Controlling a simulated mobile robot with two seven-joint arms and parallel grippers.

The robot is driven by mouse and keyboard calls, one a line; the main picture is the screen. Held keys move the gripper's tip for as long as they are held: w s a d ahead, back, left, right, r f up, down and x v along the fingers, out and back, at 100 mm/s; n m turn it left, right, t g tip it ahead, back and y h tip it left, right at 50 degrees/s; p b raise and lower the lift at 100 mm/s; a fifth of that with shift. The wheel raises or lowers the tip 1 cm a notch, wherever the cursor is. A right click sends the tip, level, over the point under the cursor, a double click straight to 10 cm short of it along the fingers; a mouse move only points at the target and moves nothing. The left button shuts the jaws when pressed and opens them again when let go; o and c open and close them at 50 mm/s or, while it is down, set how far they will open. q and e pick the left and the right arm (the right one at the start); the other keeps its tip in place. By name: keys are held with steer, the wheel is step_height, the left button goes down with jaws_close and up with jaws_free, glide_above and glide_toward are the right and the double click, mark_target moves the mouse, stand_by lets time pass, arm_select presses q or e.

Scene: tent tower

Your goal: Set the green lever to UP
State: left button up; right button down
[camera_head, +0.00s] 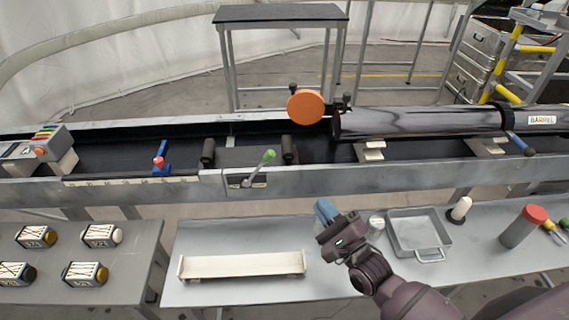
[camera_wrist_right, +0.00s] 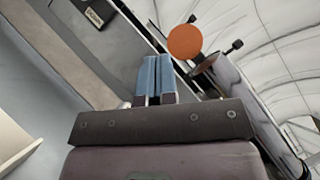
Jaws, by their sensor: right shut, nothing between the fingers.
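The green lever (camera_head: 265,157) is on the front face of the long grey trough, near its middle. Its green knob is at the upper right end of a short metal arm that slants up from a pivot plate. My right gripper (camera_head: 324,208) is shut and empty over the grey front table, below and to the right of the lever and apart from it. In the right wrist view its blue fingers (camera_wrist_right: 157,80) are together. The lever cannot be made out in the right wrist view. My left gripper is not in view.
A dark barrel (camera_head: 420,122) with an orange disc (camera_head: 306,106) at its end lies along the trough at the right. A cream tray (camera_head: 242,267), a metal pan (camera_head: 418,232) and a red-capped cylinder (camera_head: 523,226) are on the front table. Labelled blocks (camera_head: 86,274) sit at the left.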

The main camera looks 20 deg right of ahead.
mark_target(259, 168)
steer(key=s+a+r+x, duration=0.1)
steer(key=a+x, duration=0.1)
steer(key=x, duration=1)
steer(key=shift+w+a+r+p, duration=0.25)
steer(key=shift+w+r+p, duration=0.05)
steer(key=shift+r+p, duration=0.1)
